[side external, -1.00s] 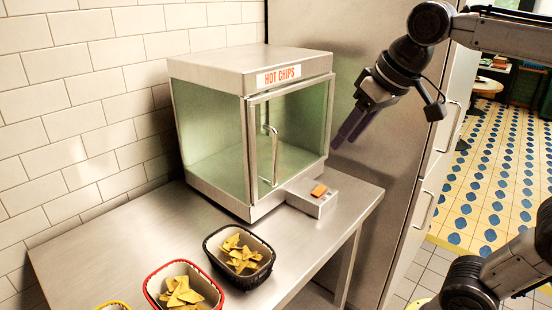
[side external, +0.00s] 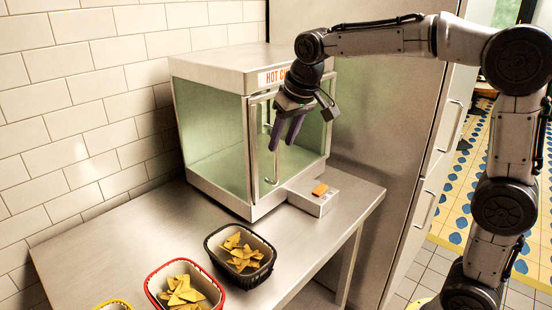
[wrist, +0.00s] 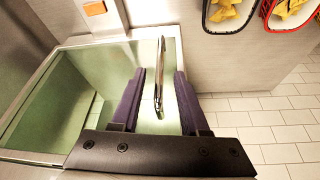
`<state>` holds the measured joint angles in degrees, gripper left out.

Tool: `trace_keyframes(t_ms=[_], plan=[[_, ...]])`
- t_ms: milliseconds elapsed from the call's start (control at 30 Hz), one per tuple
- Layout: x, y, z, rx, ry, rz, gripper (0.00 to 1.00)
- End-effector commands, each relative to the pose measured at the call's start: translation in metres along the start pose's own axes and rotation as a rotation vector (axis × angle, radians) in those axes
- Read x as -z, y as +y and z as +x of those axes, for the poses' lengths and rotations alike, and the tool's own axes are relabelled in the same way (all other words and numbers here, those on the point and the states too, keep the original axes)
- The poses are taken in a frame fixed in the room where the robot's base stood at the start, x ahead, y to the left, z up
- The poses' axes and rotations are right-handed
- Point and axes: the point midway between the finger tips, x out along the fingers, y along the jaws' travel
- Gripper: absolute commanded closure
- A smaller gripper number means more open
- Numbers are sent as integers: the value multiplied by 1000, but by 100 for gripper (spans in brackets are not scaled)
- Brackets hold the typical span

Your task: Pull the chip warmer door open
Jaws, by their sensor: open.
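The chip warmer (side external: 225,62) is a steel box with glass walls and a "HOT CHIPS" sign on the table at the back. Its framed glass door (side external: 304,150) looks shut. The door's upright metal handle (side external: 271,176) shows below my gripper, which hides its upper part in the side view. My gripper (side external: 284,147) is open in front of the door, fingers pointing down. In the wrist view, the handle (wrist: 159,75) lies between the two dark purple fingers (wrist: 158,92), apart from both, with a gap on each side.
A small steel box with an orange switch (side external: 319,190) sits at the warmer's front right corner. A black basket (side external: 263,275) and a red-rimmed basket (side external: 216,297) of chips stand in front. A steel cabinet (side external: 365,120) stands to the right.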

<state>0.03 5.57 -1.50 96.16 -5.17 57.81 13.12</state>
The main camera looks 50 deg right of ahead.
Motion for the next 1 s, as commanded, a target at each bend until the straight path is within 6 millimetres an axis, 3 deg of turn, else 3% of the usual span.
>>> trace_keyframes(t_ms=[100, 333, 800, 1000], plan=[[-1, 0, 25, -1, -5, 0, 55], [-1, 0, 57, -1, -3, 0, 55], [0, 0, 69, 0, 1, 0, 55], [0, 0, 69, 0, 1, 0, 91]])
